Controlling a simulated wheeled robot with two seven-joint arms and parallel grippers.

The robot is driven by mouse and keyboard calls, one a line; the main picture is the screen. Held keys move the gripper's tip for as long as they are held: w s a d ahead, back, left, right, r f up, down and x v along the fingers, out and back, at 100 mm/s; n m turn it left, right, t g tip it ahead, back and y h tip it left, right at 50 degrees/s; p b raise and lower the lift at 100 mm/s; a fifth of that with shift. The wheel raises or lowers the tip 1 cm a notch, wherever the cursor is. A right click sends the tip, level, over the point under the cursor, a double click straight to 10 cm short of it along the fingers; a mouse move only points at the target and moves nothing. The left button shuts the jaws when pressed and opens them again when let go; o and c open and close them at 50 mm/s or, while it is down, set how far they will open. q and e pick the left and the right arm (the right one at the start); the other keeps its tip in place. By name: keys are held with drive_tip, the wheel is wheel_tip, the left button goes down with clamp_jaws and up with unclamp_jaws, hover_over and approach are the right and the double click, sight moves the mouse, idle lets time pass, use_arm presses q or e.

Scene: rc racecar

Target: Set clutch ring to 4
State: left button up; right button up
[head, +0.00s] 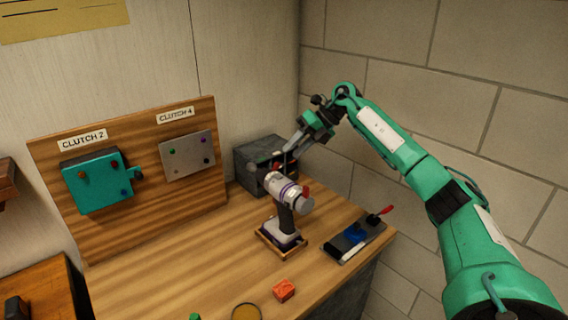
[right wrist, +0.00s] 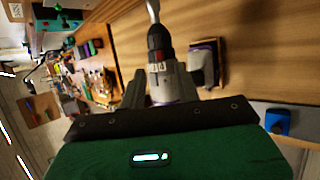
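A grey-and-purple power drill (head: 284,187) stands upright in a small wooden holder (head: 267,243) on the workbench. Its dark chuck with a red part points towards the back. In the right wrist view the drill body (right wrist: 172,85) lies between my finger shapes, with a marked clutch ring (right wrist: 157,67) below the dark chuck and bit. The ring's number is too small to read. My right gripper (head: 289,156) is just above and behind the drill's front end, fingers apart. Contact with the ring cannot be made out. My left gripper is out of view.
A wooden board at the back carries a teal block (head: 97,182) under "CLUTCH 2" and a grey plate (head: 187,156) under "CLUTCH 4". A dark box (head: 255,155) stands behind the drill. A tray (head: 353,239) lies right; an orange-red block (head: 284,290) lies in front.

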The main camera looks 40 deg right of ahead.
drive_tip(key=b+v, duration=0.1)
drive_tip(key=v, duration=0.6)
drive_tip(key=shift+s+d+f, duration=0.1)
idle(0.4)
